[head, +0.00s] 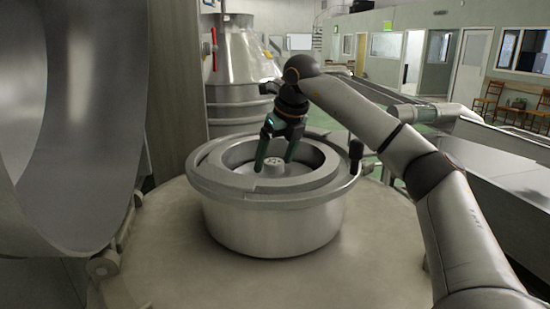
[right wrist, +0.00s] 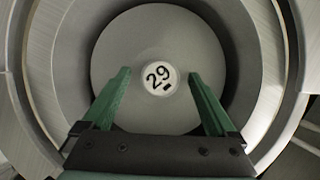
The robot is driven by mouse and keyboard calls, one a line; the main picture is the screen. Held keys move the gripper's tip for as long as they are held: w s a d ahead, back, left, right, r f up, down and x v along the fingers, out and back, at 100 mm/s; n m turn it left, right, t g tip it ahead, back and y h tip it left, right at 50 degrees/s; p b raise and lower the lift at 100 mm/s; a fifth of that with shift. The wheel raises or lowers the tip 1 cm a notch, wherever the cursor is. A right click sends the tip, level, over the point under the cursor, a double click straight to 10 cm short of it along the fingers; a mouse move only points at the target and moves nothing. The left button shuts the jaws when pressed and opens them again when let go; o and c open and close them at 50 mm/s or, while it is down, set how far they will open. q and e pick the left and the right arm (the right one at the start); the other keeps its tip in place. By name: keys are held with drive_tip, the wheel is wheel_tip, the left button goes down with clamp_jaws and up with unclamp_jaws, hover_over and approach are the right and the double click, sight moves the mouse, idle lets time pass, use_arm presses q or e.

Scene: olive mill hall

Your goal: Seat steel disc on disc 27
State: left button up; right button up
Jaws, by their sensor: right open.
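A round steel vessel (head: 275,225) with a thick stepped rim stands on a broad round top. Inside it, in the right wrist view, lies a grey disc (right wrist: 120,60) with a white round label (right wrist: 158,77) reading 29, with a short dark bar beside the digits. I see no number 27. In the head view a small pale hub (head: 273,164) shows at the vessel's centre. My right gripper (head: 275,164) is open over the vessel, its green fingers spread either side of the label in the right wrist view (right wrist: 159,75), holding nothing. I cannot tell whether the fingertips touch the disc. My left gripper is out of view.
A large curved steel shell (head: 75,130) and a grey post (head: 177,80) stand at the left. A conical steel tank (head: 240,70) is behind the vessel. Grey machinery (head: 490,165) stands at the right. The round top (head: 200,285) is bare in front.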

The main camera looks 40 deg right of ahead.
drive_tip(key=v, duration=1.2)
drive_tip(key=shift+r, duration=0.3)
drive_tip(key=shift+f, duration=0.1)
